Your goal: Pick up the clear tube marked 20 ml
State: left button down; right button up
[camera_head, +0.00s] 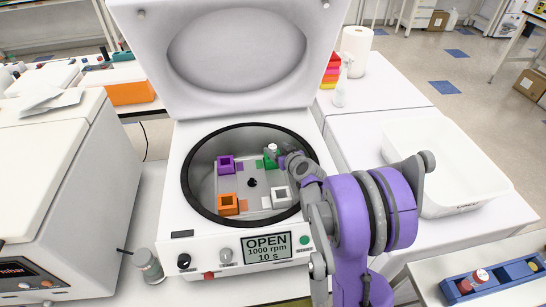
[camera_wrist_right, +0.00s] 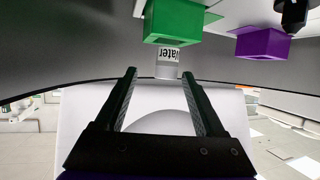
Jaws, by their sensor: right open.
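A tube with a white cap (camera_head: 272,148) stands at the green holder (camera_head: 270,162) inside the open centrifuge (camera_head: 185,135). In the right wrist view the tube (camera_wrist_right: 167,68) sticks out of the green holder (camera_wrist_right: 172,25), and its partly visible label seems to read "Water". I cannot make out a 20 ml mark. My right gripper (camera_head: 283,152) reaches into the bowl beside the tube. In the wrist view its fingers (camera_wrist_right: 160,74) are open, with the tube just beyond and between the tips, apparently not gripped. My left gripper is not in view.
Purple (camera_head: 226,164), orange (camera_head: 228,204) and white (camera_head: 281,196) holders sit on the rotor. The raised lid (camera_head: 150,60) stands behind. A blue rack (camera_head: 515,273) with a red-topped tube (camera_head: 480,276) is at lower right. A white bin (camera_head: 470,165) stands right, a bottle (camera_head: 148,266) at lower left.

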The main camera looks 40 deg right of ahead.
jog(key=x, duration=0.6)
jog(key=shift+w+a+f, duration=0.15)
jog(key=shift+a+f, duration=0.1)
jog(key=shift+a, duration=0.1)
jog(key=shift+c, duration=0.2)
grip_shut()
